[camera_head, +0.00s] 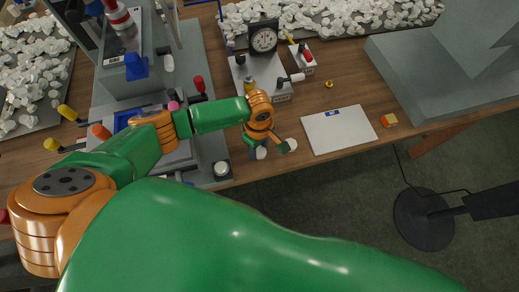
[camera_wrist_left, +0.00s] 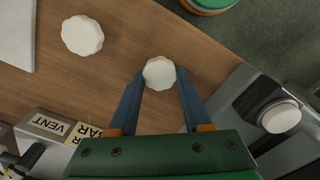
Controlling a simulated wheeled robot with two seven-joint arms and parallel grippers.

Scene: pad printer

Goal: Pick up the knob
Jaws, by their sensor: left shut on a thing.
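A white knob (camera_wrist_left: 160,73) with a scalloped rim sits between the blue fingertips of my left gripper (camera_wrist_left: 158,82) in the left wrist view. The gripper is shut on it, over the wooden table. In the head view, the held knob (camera_head: 261,154) shows as a small pale spot at the end of my left arm, partly hidden by the gripper. A second white knob (camera_wrist_left: 82,35) lies loose on the table, left of the held one in the left wrist view. My right gripper is not in view.
The gauge stand (camera_head: 263,40) is behind. The printer's base has a round white button (camera_head: 221,168) close to my gripper. The table's front edge is near.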

